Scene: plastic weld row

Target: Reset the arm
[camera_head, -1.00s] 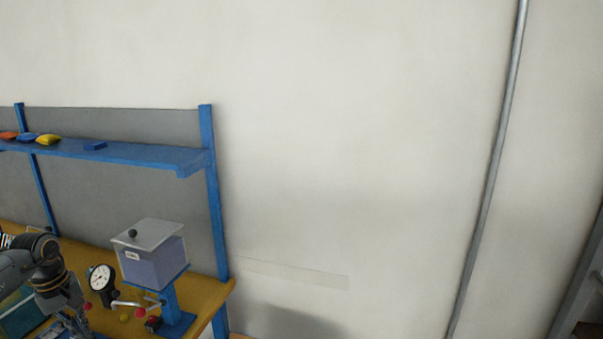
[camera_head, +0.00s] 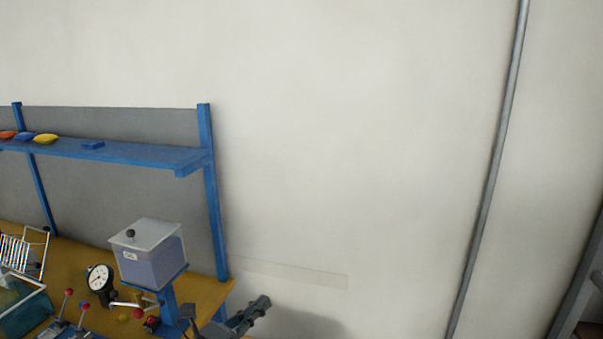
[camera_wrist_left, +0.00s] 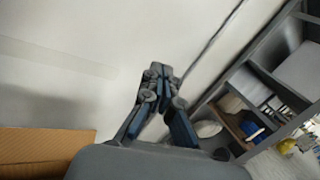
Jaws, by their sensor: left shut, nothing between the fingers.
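My left gripper (camera_head: 262,303) is low in the head view, just right of the bench's right end, in front of the pale wall. In the left wrist view its fingers (camera_wrist_left: 160,72) come together at the tips, shut and empty. It touches nothing that I can see. The rest of my left arm is mostly below the frame. My right gripper shows in neither view.
The wooden bench (camera_head: 75,258) holds a lidded clear container (camera_head: 150,260) on a blue stand, a dial gauge (camera_head: 99,278) and a wire rack (camera_head: 22,250). A blue shelf (camera_head: 140,158) stands above. Shelving (camera_wrist_left: 262,92) is at right in the wrist view.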

